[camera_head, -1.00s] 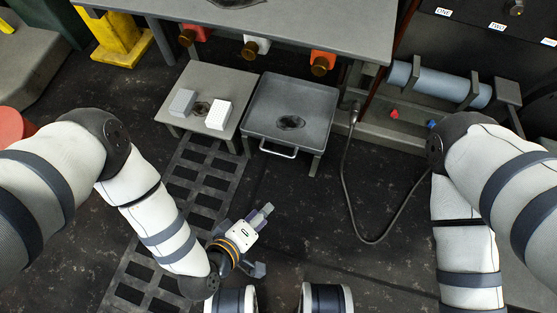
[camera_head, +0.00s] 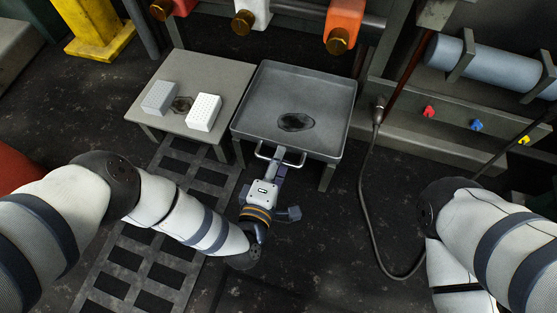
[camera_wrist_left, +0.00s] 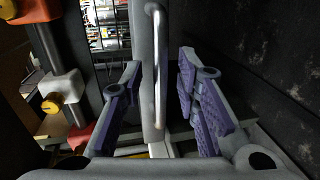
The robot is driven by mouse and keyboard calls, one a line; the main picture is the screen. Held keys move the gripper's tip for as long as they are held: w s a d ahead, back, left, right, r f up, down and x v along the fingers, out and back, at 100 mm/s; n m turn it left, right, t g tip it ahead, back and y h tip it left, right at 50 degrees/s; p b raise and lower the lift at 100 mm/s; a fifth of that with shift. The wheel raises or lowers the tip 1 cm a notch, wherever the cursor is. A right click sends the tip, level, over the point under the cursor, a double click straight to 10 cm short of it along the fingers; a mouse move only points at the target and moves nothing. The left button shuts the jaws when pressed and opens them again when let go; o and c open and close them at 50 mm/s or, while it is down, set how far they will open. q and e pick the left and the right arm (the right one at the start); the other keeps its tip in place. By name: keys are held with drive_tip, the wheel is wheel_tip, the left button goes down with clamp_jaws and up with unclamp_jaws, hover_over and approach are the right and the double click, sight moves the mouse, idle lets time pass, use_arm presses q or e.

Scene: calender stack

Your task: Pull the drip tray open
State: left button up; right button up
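The drip tray (camera_head: 322,92) is a square grey pan with a dark stain, at the upper middle of the head view. Its U-shaped metal handle (camera_head: 262,156) sticks out from the front edge. My left gripper (camera_head: 281,158) is at the handle, pointing toward the tray. In the left wrist view the gripper (camera_wrist_left: 160,80) is open, and the handle bar (camera_wrist_left: 158,60) shows between the two purple-padded fingers, with a gap on each side. The tray edge (camera_wrist_left: 141,45) stands behind the bar. My right arm is at the right, but its gripper is out of view.
A low grey table (camera_head: 226,78) left of the tray holds a grey block (camera_head: 160,98) and a white block (camera_head: 204,112). A dark hose (camera_head: 368,200) hangs to the right. Valves (camera_head: 341,30) are above the tray. Floor before the tray is open, with a grating (camera_head: 150,240) at left.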

use_arm(q)
drive_tip(key=shift+w+d, duration=0.1)
drive_tip(key=shift+w, duration=0.1)
clamp_jaws()
